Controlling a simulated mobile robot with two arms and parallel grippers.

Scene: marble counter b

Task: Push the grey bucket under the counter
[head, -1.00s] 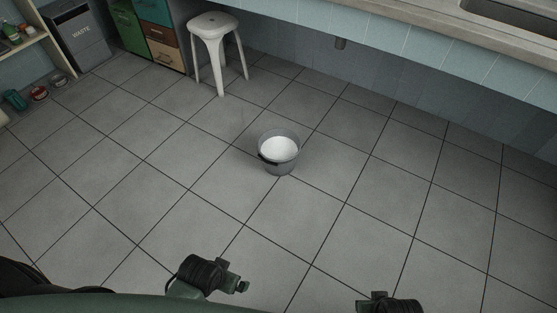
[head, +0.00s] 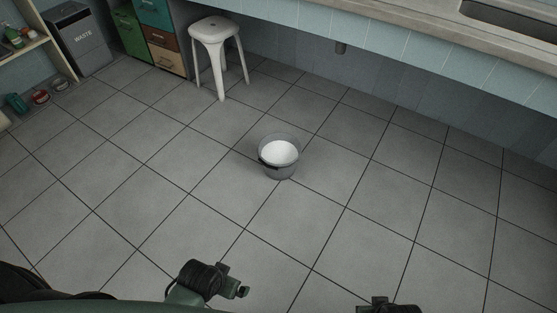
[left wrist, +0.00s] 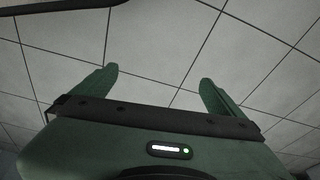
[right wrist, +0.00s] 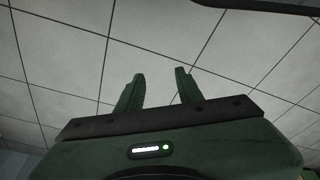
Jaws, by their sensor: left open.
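The grey bucket (head: 281,171) stands upright on the tiled floor in the middle of the head view, with white showing inside it. It stands apart from everything, out on open floor in front of the counter (head: 400,52). The space under the counter is shaded and backed by a wall. My left gripper (left wrist: 158,75) is open and empty in the left wrist view, with only floor beyond it. My right gripper (right wrist: 159,74) has its fingers apart, closer together than the left ones, with nothing between them. The bucket is in neither wrist view.
A white stool (head: 214,32) stands behind and left of the bucket, by the coloured drawers (head: 165,34). A waste bin (head: 79,38) and low shelf are at the far left. Floor around the bucket is clear.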

